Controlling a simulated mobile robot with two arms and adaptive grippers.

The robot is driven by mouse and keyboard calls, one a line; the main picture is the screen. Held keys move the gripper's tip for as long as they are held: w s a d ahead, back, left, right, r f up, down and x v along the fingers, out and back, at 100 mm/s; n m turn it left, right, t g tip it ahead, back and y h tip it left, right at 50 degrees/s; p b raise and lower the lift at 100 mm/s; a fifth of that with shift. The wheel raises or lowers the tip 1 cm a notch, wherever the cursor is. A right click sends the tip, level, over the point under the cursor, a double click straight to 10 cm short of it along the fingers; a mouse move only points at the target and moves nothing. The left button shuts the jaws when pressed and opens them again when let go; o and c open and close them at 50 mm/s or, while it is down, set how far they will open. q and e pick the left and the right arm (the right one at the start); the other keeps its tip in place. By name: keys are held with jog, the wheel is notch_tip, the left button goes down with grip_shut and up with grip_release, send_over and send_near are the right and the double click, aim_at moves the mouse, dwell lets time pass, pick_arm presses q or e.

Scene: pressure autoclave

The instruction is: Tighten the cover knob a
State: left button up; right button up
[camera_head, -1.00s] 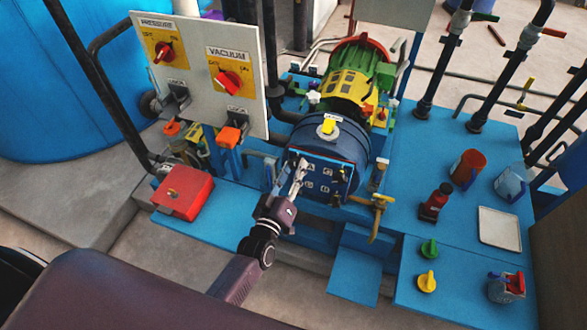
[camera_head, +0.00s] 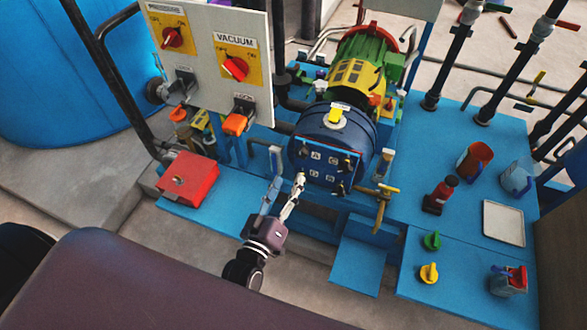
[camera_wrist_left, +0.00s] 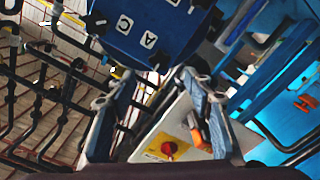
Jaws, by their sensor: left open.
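The blue autoclave cover (camera_head: 322,184) faces forward on the round blue vessel (camera_head: 345,130), with small lettered labels and black knobs at its corners. In the left wrist view the cover (camera_wrist_left: 170,22) fills the top, with labels C and A readable. A black knob (camera_wrist_left: 160,61) beside label A, which looks like cover knob a, sits just beyond the fingertips. My left gripper (camera_head: 287,183) is open and empty, just left of the cover's lower left side. Its two fingers (camera_wrist_left: 156,80) show apart in the wrist view. My right gripper is not in view.
A switch panel (camera_head: 205,60) stands left of the vessel, with an orange-handled valve (camera_head: 235,124) below. A red box (camera_head: 187,179) lies at left. A yellow-handled valve (camera_head: 386,190) is close right of the cover. Bottles and a tray (camera_head: 503,222) stand on the right deck.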

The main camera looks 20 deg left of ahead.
pick_arm(q)
jog(key=s, duration=0.2)
jog(key=shift+s, duration=0.3)
jog(key=shift+f, duration=0.1)
jog(key=s+f+m+g+h, duration=0.1)
jog(key=s+f+m+g, duration=0.4)
jog(key=f, duration=1.1)
jog(key=s+f+m+g, duration=0.1)
jog(key=s+f+g, duration=0.4)
jog(key=s+f, duration=0.75)
jog(key=s+a+f+m+g, duration=0.1)
jog(key=s+a+f+g, duration=0.2)
jog(key=s+f, duration=0.4)
jog(key=s+a+f+m+g+y, duration=0.1)
jog(key=s+a+f+m+g, duration=0.1)
jog(key=s+f, duration=0.5)
jog(key=s+a+g, duration=0.1)
jog(key=s+g, duration=0.1)
jog(key=s, duration=0.4)
jog(key=shift+s+f+y, duration=0.3)
jog(key=shift+f, duration=0.05)
jog(key=shift+w, duration=0.1)
